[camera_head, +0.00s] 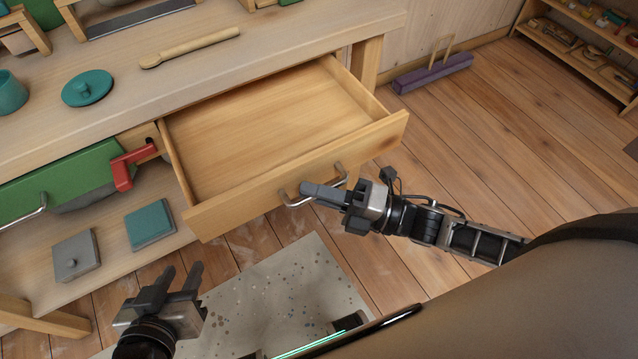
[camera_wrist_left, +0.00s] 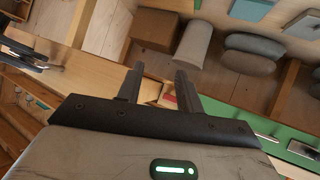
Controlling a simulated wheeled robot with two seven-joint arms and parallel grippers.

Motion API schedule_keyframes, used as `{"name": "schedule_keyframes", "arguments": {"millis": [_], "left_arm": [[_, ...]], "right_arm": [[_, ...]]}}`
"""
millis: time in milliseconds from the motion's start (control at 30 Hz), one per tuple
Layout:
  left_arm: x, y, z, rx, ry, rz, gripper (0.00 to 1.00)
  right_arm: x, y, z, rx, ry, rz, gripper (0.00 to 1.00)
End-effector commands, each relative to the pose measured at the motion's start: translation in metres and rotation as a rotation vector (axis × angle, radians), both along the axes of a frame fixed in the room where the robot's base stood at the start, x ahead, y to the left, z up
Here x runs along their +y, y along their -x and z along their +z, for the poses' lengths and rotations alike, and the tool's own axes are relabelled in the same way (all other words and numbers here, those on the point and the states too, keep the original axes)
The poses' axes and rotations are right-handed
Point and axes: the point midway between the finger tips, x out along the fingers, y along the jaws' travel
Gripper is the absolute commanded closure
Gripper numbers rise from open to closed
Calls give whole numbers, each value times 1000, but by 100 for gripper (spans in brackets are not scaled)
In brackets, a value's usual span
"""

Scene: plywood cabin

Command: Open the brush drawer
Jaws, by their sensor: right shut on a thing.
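The wooden drawer (camera_head: 270,122) is pulled well out from under the bench top, and its inside looks empty. A curved metal handle (camera_head: 291,201) is on its front panel. My right gripper (camera_head: 318,190) is at the drawer front, shut on the handle, with its fingers covering part of it. My left gripper (camera_head: 180,281) is open and empty, low at the left, above the floor and apart from the drawer. Its two fingers also show apart in the left wrist view (camera_wrist_left: 158,88).
The bench top (camera_head: 120,105) holds a wooden brush-like tool (camera_head: 190,47), a teal lid (camera_head: 87,87) and a teal cup (camera_head: 10,92). A green drawer front (camera_head: 65,180) with a red part (camera_head: 124,170) is left of the drawer. A speckled mat (camera_head: 285,290) lies below.

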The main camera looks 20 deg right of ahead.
Motion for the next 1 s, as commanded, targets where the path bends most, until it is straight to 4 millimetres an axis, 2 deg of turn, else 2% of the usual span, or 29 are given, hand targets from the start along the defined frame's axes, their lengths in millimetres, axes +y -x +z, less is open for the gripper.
{"name": "schedule_keyframes", "arguments": {"millis": [100,133,200,733,867,1000], "left_arm": [[0,0,0,0,-1,1,64],[0,0,0,0,-1,1,64],[0,0,0,0,-1,1,64],[0,0,-1,0,-1,1,64],[0,0,-2,0,-1,0,64],[0,0,-4,-2,-2,0,64]], "right_arm": [[-1,1,0,-2,1,0,100],[-1,1,0,-2,1,0,86],[-1,1,0,-2,1,0,68],[-3,2,-1,1,1,-2,68],[-14,10,-4,3,2,-2,68],[-38,27,-9,6,4,-3,68]]}}
